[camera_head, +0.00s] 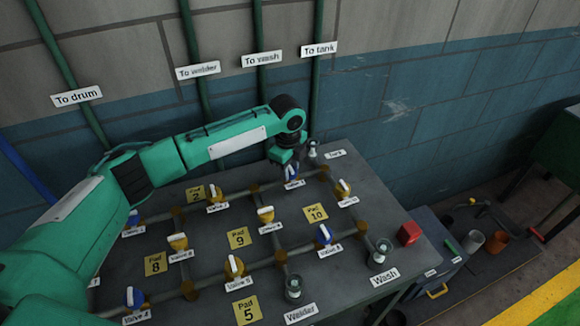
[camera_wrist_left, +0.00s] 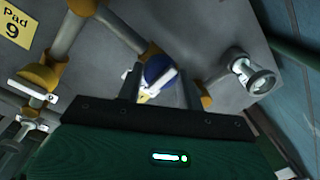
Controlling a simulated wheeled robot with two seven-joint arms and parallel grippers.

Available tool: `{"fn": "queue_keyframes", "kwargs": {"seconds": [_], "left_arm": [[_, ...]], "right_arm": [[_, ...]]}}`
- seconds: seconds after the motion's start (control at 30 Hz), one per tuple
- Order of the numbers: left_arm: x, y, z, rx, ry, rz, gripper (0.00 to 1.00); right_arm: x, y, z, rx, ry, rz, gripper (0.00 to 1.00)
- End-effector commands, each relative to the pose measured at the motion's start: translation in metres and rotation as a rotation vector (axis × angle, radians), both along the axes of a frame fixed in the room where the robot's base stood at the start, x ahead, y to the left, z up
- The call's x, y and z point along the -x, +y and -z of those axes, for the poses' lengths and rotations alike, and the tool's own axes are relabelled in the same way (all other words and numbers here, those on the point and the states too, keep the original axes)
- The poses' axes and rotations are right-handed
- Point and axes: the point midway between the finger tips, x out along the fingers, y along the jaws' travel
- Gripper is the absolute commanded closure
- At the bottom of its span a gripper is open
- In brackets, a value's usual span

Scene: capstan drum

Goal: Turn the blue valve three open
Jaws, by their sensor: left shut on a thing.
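A blue valve (camera_head: 292,174) with a white handle sits on the pipe run at the back of the grey table. Its small label is too blurred to read surely. My left gripper (camera_head: 287,163) is over this valve from above, shut on its handle. In the left wrist view the blue valve (camera_wrist_left: 156,68) shows between the two fingers, with the white handle partly hidden by them. Other blue valves stand at the front left (camera_head: 134,297), the left (camera_head: 133,218) and the right (camera_head: 324,234). My right gripper is out of view.
A glass fitting (camera_head: 312,148) is just right of my gripper. A red block (camera_head: 409,233) lies at the table's right edge. The wall is behind.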

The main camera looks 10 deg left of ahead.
Motion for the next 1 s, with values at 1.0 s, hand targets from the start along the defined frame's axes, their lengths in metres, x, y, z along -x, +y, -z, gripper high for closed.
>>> {"fn": "queue_keyframes", "kwargs": {"seconds": [1.0], "left_arm": [[0.001,-0.002,-0.005,-0.001,0.004,-0.726,0.86]], "right_arm": [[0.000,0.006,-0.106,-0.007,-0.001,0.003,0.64]]}}
